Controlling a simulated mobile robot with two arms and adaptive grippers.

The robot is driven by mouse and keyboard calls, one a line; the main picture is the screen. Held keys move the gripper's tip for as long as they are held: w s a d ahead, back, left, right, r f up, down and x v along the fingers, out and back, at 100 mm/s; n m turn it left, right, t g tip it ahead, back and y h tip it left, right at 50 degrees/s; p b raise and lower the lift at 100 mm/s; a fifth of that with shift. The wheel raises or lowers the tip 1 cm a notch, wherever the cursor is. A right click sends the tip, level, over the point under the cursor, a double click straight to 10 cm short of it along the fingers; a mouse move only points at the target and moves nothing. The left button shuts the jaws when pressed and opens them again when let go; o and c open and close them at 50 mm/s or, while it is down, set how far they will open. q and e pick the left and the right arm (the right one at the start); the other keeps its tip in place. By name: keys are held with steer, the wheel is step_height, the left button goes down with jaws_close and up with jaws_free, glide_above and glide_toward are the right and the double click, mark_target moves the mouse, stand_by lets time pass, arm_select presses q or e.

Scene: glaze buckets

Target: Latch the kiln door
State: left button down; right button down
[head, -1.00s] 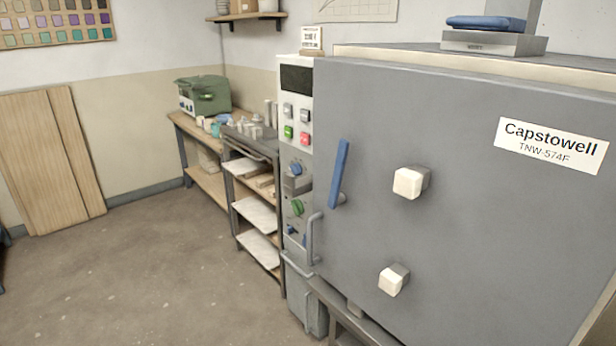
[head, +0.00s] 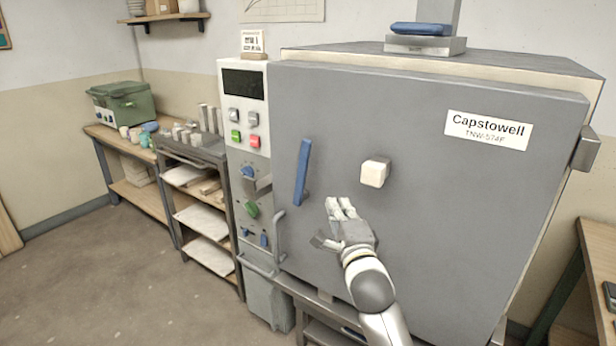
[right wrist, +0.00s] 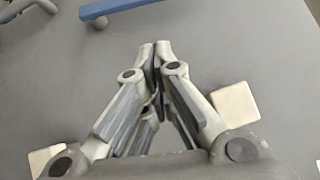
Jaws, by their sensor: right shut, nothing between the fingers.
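The grey kiln door (head: 420,130) faces me; I cannot tell whether it sits fully flush. Its blue latch handle (head: 302,172) stands near the left edge, nearly upright with its top leaning slightly right. My right gripper (head: 340,204) is in front of the door, right of and a little below the handle, with its fingers together and empty. In the right wrist view the fingertips (right wrist: 155,48) point toward the blue handle (right wrist: 125,8) at the top edge, apart from it. My left gripper is not in view.
A pale knob (head: 374,172) juts from the door above right of my gripper; a lower one is hidden by my arm in the head view. The control panel (head: 246,130) and a grey pull handle (head: 280,237) are at left. Open floor (head: 110,270) lies further left.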

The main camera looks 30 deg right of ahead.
mark_target(302, 175)
steer(key=shift+d, duration=0.25)
steer(key=shift+w+a+p+x, duration=0.2)
steer(key=shift+a+p+x, duration=0.35)
steer(key=shift+x, duration=1.55)
steer(key=shift+w+a+p+x, duration=0.2)
steer(key=shift+a+p+x, duration=0.3)
steer(key=shift+x, duration=1.65)
steer(key=shift+w+a+p+x, duration=0.2)
steer(key=shift+a+p+x, duration=0.35)
steer(key=shift+x, duration=1.55)
steer(key=shift+d+r, duration=0.15)
steer(key=shift+r, duration=0.05)
